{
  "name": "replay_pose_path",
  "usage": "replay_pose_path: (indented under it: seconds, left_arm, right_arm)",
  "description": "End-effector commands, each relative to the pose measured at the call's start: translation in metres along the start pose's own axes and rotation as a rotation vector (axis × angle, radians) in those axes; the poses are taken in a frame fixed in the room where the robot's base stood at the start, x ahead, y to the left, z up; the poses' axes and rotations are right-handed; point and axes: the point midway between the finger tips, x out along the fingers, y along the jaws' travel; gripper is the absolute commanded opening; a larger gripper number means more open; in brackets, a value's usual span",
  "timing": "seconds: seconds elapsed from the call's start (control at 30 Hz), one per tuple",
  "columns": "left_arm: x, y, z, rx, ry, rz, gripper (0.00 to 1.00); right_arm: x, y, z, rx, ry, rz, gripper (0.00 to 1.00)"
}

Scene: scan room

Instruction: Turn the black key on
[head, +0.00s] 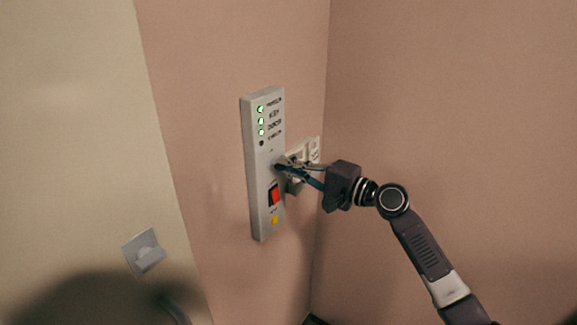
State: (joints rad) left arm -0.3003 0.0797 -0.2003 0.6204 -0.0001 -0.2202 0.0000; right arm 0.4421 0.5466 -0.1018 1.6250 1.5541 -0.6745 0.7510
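A narrow light grey control panel (264,215) is mounted on the pink wall, near the middle of the head view. A small black spot at mid-panel looks like the black key (277,167). My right gripper (284,169) reaches in from the right, with its fingertips at this spot. The fingers and the spot overlap, so I cannot tell whether they grip the key or how the key is turned. Three green lamps (261,121) are lit at the panel's top, and a fourth lamp below them is dark. My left gripper is not in view.
A red switch (274,195) and a yellow button (275,220) sit low on the panel. A white wall fixture (306,152) is behind my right gripper, near the room corner. A grey plate (143,252) is on the pale surface at left. Dark shadows cover the lower left.

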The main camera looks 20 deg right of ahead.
Motion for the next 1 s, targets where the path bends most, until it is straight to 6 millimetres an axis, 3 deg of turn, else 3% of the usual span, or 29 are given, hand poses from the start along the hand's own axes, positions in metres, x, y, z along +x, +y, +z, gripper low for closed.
replay_pose_path:
  seconds: [0.17, 0.53, 1.0]
  left_arm:
    - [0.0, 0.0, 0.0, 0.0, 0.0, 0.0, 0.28]
    - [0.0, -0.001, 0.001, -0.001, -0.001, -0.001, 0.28]
    - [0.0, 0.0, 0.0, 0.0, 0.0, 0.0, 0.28]
  right_arm:
    - [0.0, 0.0, -0.001, 0.0, 0.001, 0.001, 0.23]
    - [-0.007, 0.002, -0.001, 0.0, 0.001, 0.002, 0.23]
    - [-0.093, 0.002, -0.001, 0.0, 0.002, 0.003, 0.23]
